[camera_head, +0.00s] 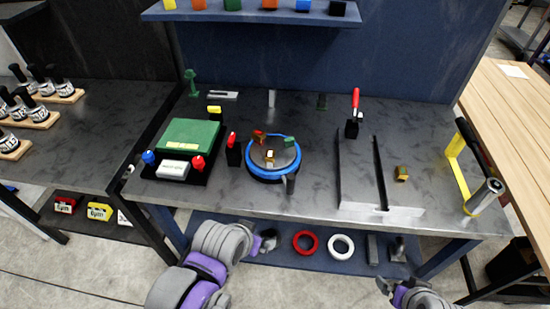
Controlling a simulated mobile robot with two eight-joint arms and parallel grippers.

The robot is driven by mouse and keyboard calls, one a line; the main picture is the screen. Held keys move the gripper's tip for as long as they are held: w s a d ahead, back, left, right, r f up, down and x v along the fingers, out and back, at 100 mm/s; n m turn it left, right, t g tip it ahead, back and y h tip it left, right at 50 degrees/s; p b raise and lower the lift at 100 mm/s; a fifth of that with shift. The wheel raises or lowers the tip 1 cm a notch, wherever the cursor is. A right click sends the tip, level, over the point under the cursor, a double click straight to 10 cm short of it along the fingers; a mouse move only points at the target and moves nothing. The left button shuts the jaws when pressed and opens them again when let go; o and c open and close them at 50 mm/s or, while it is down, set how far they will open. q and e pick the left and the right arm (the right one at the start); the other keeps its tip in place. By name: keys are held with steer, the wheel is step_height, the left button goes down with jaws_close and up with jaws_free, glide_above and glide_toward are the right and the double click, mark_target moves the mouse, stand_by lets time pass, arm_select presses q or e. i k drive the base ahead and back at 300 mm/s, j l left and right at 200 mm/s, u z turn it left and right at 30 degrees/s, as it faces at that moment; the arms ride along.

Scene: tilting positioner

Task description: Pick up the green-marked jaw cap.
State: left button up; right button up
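A round positioner with a blue rim (272,178) stands at the middle of the bench. Small jaw blocks sit on its grey disc, one with a green face (289,141), one reddish-brown (259,137) and one brass and white (270,156). A separate small brass block with a greenish tint (401,173) lies on the bench to the right; its marking is too small to tell. My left gripper (267,241) is below the front edge of the bench, under the positioner in the picture. My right gripper (386,286) is low at the right, far from both. Neither visibly holds anything; their fingers are unclear.
A green-topped box (188,134) with red and blue knobs stands left of the positioner. A red-handled clamp (354,112), a grey slotted frame (382,207) and a yellow-handled stand (456,160) are on the right. Rings lie on the lower shelf (325,258).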

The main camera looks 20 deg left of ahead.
mark_target(400, 172)
steer(key=i+l+u, duration=0.2)
steer(key=l+u, duration=0.25)
steer(key=i+l+u, duration=0.1)
steer(key=l+u, duration=0.2)
steer(key=u, duration=0.15)
